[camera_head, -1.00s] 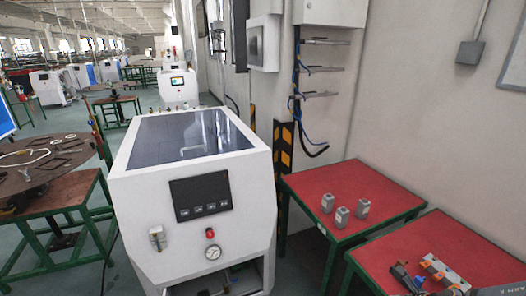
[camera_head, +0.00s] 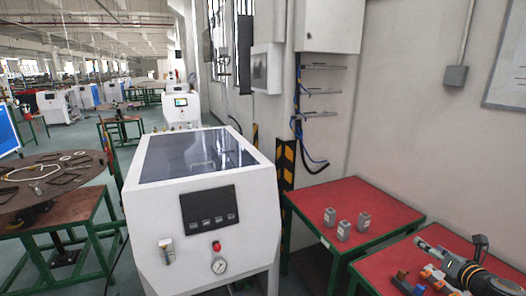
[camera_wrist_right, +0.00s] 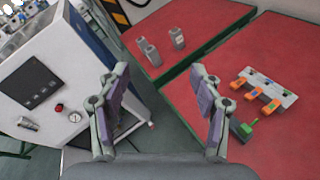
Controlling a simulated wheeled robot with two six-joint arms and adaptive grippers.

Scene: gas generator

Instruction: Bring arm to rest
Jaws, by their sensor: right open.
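My right gripper (camera_head: 430,250) shows at the lower right of the head view, over the nearer red table. In the right wrist view the same gripper (camera_wrist_right: 160,76) has its two fingers wide apart with nothing between them. Beyond its fingertips are the edge of the white machine, bare floor and the red tables. My left gripper is not in view.
The white machine (camera_head: 185,250) stands left of two red-topped tables. The farther table (camera_head: 370,195) bears three small grey blocks (camera_head: 343,230).

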